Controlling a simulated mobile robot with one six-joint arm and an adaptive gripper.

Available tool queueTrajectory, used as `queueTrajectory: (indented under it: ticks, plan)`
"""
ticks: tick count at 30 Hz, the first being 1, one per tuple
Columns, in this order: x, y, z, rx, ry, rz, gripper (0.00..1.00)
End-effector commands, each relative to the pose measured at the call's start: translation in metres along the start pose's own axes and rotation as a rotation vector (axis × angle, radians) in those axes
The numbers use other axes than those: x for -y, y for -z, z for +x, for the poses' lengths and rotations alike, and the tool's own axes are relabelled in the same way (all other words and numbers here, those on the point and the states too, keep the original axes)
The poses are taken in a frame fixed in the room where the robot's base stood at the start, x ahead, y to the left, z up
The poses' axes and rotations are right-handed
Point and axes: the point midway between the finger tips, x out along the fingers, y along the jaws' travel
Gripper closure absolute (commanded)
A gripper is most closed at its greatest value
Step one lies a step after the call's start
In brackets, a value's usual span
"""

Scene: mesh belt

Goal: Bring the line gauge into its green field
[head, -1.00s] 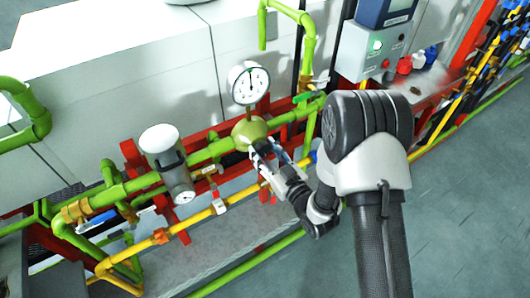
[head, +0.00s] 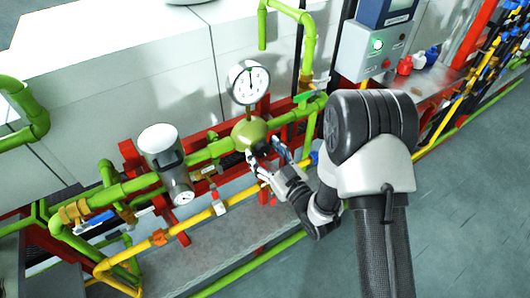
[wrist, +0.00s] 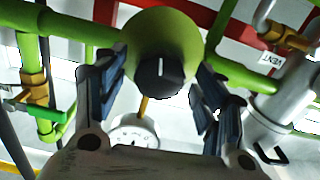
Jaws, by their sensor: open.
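The line gauge (head: 248,82) is a round white dial on a stem above a green round regulator body (head: 248,132). Its dark needle points roughly upward; its green field is too small to make out. The gauge shows partly in the wrist view (wrist: 135,133), beyond my gripper's palm. A black knob (wrist: 160,75) with a white mark sits on the regulator body. My gripper (head: 268,157) is open in front of it. In the wrist view the blue-grey fingers stand on either side of the knob, with gaps visible; I see no contact.
Green pipes (head: 120,190) run along red supports, with a yellow pipe (head: 200,216) in front. A grey-white filter cylinder (head: 165,160) with a small dial stands left of the regulator. A grey control box (head: 372,48) is at upper right. The floor at right is clear.

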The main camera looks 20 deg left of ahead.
Motion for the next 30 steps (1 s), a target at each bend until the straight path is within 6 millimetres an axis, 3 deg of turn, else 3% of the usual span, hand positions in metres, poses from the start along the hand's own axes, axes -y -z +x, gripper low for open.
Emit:
queueTrajectory:
  ticks: [5,18,24,30]
  plan:
    - [-0.001,-0.001,-0.015,0.003,-0.003,0.002,0.36]
    - [-0.001,-0.001,-0.102,0.003,-0.005,0.003,0.36]
    - [0.000,-0.001,-0.119,0.002,-0.002,0.001,0.36]
    - [0.000,0.000,-0.120,0.000,0.001,0.000,0.36]
